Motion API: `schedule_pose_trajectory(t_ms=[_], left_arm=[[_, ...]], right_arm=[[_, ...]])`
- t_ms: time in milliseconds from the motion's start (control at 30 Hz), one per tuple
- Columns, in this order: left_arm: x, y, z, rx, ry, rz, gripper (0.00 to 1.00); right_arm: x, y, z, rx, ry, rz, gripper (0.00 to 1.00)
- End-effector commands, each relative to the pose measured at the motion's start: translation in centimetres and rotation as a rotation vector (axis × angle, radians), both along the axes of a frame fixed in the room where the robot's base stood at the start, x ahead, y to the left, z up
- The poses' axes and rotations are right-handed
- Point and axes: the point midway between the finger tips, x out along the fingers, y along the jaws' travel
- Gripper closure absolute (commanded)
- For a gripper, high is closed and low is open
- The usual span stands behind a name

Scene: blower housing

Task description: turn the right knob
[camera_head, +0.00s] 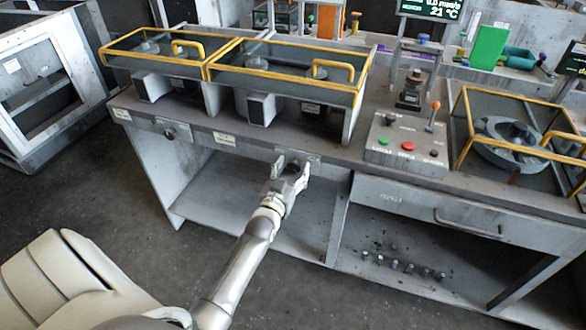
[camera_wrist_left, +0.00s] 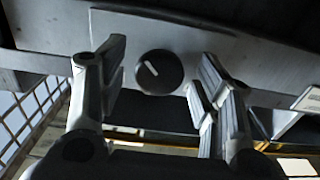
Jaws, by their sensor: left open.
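The right knob (camera_wrist_left: 160,72) is a round black dial with a white pointer line, on a grey plate at the workbench front. In the wrist view its line tilts to the upper left. My left gripper (camera_head: 291,170) is at the bench's front edge, with its two fingers apart. In the wrist view the fingers (camera_wrist_left: 160,88) stand on either side of the knob with gaps to it; I cannot tell exactly how deep they reach. In the head view the gripper largely hides this knob. Another dark knob (camera_head: 169,134) sits further left on the same front. My right gripper is not in view.
Yellow-framed glass covers (camera_head: 290,66) stand on the bench above the knobs. A control box (camera_head: 408,146) with green and red buttons and an orange-tipped lever is to the right. A drawer with a handle (camera_head: 468,224) is below it. The shelf space under the gripper looks empty.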

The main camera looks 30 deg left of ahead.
Motion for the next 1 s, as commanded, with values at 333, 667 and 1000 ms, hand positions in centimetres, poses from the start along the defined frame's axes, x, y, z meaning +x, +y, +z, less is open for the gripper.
schedule_pose_trajectory(t_ms=[333,667,1000], left_arm=[[0.69,0.15,-0.01,0.000,0.000,0.000,0.41],[0.67,0.14,-0.02,0.000,0.001,0.000,0.74],[0.65,0.15,0.00,0.025,0.007,0.000,0.86]], right_arm=[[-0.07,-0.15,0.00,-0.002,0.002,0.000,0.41],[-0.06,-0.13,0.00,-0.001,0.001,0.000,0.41],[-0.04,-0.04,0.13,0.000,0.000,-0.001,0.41]])
